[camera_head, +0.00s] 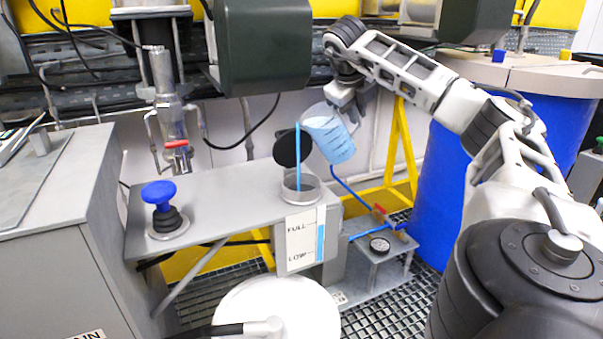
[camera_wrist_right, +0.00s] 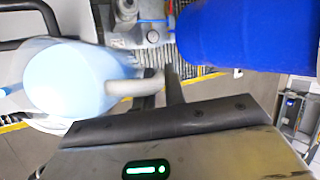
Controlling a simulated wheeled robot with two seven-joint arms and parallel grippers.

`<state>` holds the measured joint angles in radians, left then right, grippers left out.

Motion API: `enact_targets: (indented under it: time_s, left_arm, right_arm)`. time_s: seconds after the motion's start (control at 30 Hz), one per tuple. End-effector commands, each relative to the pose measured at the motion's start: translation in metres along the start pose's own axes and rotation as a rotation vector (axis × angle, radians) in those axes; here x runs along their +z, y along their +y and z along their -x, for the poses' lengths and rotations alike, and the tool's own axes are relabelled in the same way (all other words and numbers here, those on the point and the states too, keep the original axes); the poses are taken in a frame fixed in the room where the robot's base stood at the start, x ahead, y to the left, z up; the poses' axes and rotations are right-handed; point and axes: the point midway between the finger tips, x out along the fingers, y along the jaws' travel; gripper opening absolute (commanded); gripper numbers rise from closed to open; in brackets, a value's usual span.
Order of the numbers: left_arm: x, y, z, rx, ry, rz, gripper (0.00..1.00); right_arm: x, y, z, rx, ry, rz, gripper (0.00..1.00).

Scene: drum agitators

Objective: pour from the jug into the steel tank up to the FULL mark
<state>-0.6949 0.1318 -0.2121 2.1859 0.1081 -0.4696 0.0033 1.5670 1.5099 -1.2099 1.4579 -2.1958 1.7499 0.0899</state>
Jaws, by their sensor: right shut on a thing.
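The clear jug (camera_head: 331,137) with light blue liquid is tilted to the left above the tank. My right gripper (camera_head: 353,103) is shut on its handle, which also shows in the right wrist view (camera_wrist_right: 134,87). A thin blue stream (camera_head: 297,160) falls from the jug's lip into the round filler neck (camera_head: 300,187) of the steel tank (camera_head: 293,255). The neck's black lid (camera_head: 293,146) stands open behind it. On the tank's front gauge (camera_head: 320,242), the blue column's top is about level with the FULL mark (camera_head: 297,229). My left gripper is out of view.
A blue-knobbed plunger (camera_head: 160,195) stands on the grey bench left of the neck. A large blue drum (camera_head: 445,180) stands right. A dark green housing (camera_head: 262,50) hangs above.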

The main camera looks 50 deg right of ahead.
Motion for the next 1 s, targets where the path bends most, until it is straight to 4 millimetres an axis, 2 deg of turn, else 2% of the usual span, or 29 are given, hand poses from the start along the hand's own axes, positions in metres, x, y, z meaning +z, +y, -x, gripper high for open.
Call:
enact_targets:
  time_s: [1.0]
  left_arm:
    - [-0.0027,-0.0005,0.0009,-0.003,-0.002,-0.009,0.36]
  right_arm:
    - [0.0033,-0.0018,0.0079,-0.046,0.007,0.018,0.0]
